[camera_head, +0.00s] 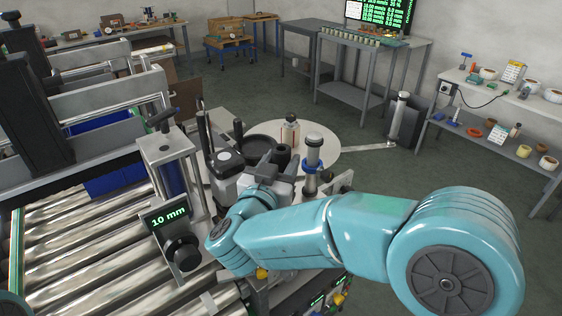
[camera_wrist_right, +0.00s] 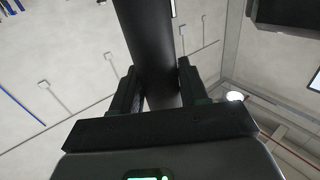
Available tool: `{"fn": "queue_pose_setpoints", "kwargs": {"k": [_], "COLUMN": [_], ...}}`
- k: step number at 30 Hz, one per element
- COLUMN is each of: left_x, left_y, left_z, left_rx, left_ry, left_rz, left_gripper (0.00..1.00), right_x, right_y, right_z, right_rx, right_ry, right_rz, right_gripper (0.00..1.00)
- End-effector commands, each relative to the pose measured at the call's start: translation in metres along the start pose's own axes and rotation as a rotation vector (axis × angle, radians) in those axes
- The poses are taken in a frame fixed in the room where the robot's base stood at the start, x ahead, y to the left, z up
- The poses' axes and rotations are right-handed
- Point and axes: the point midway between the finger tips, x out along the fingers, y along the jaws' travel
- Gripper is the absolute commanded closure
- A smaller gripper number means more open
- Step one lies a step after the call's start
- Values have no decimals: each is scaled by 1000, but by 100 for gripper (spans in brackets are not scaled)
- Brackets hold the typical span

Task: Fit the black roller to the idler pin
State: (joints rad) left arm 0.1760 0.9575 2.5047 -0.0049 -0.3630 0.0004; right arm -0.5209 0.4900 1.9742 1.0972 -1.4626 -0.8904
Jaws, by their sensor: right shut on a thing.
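My right gripper (camera_head: 266,172) is beside the labeller, left of the middle in the head view, partly hidden by its own wrist. In the right wrist view its two fingers (camera_wrist_right: 157,88) are shut on the black roller (camera_wrist_right: 152,45), a smooth dark cylinder that reaches up out of the frame. I cannot clearly make out the roller in the head view. I cannot pick out the idler pin for certain among the posts there; no contact between roller and pin can be seen. My left gripper is not in view.
A metal post with a blue collar (camera_head: 313,155) stands close right of the gripper. A pale round table (camera_head: 325,155) with a small bottle (camera_head: 290,130) lies behind. A roller conveyor (camera_head: 75,245) and a 10 mm display (camera_head: 168,216) are at left.

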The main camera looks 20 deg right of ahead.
Motion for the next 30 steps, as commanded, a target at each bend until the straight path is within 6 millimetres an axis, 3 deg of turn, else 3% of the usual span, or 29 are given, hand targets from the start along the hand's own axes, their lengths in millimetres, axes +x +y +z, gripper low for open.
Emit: {"fn": "queue_pose_setpoints", "kwargs": {"k": [30], "left_x": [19], "left_y": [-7], "left_z": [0], "left_rx": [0], "left_ry": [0], "left_rz": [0], "left_gripper": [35], "right_x": [0], "right_y": [0], "right_z": [26], "right_rx": [1], "right_ry": [1], "right_rz": [0], "right_gripper": [100]}}
